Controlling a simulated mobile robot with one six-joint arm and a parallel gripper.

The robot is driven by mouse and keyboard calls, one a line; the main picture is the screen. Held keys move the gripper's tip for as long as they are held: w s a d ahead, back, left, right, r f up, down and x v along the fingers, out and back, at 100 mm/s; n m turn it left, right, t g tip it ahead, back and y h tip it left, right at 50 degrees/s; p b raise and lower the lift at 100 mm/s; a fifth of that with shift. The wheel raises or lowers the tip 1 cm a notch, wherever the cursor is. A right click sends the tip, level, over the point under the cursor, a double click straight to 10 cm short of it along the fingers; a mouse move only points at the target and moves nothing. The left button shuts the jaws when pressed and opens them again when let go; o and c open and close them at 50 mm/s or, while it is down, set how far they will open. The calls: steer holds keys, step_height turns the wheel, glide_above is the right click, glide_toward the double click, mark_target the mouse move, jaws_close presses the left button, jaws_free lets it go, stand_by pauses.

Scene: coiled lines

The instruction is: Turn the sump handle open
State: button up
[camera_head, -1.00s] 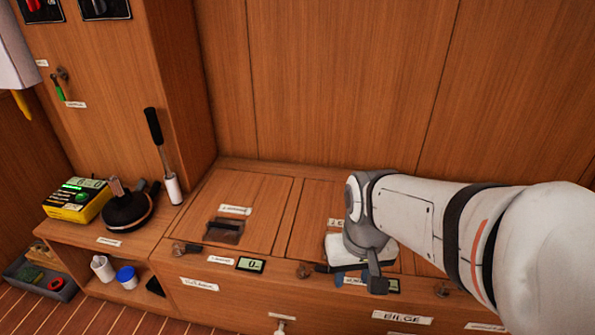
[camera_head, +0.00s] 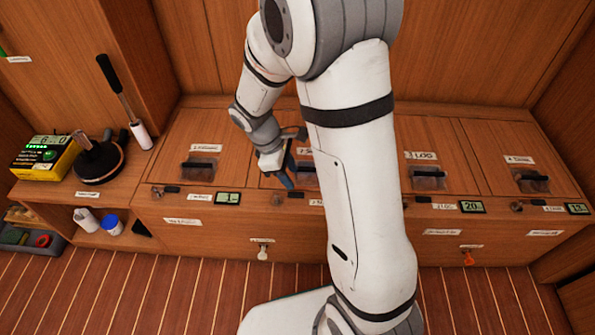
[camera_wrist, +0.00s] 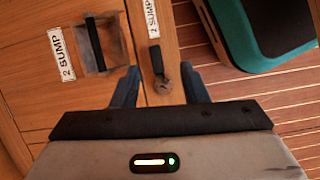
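The sump handle (camera_wrist: 155,64) is a small lever with a black grip and a round metal hub, on the cabinet front below the "2 SUMP" lid. Its hub (camera_head: 277,200) also shows in the head view. The grip lies in line with the small "2 SUMP" label (camera_wrist: 152,18). My gripper (camera_wrist: 161,76) is open, with one blue-grey finger on each side of the handle. I cannot tell whether the fingers touch it. In the head view my gripper (camera_head: 284,174) hangs at the cabinet's front edge, and my arm hides part of this section.
The sump lid (camera_wrist: 112,68) has a recessed black pull. Similar lids and levers line the cabinet, with small displays (camera_head: 228,198). A white knob (camera_head: 263,252) and an orange knob (camera_head: 468,258) stick out below. A yellow device (camera_head: 45,155) stands left.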

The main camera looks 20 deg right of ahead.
mark_target(301, 195)
steer(key=shift+w+a+f+n, duration=0.2)
steer(key=shift+w+f+n, duration=0.25)
steer(key=shift+f+n, duration=0.2)
steer(key=b+x, duration=0.3)
steer(key=x, duration=0.4)
steer(key=shift+d+f+b, duration=0.2)
steer(key=shift+f+b, duration=0.15)
steer(key=shift+c, duration=0.2)
jaws_close()
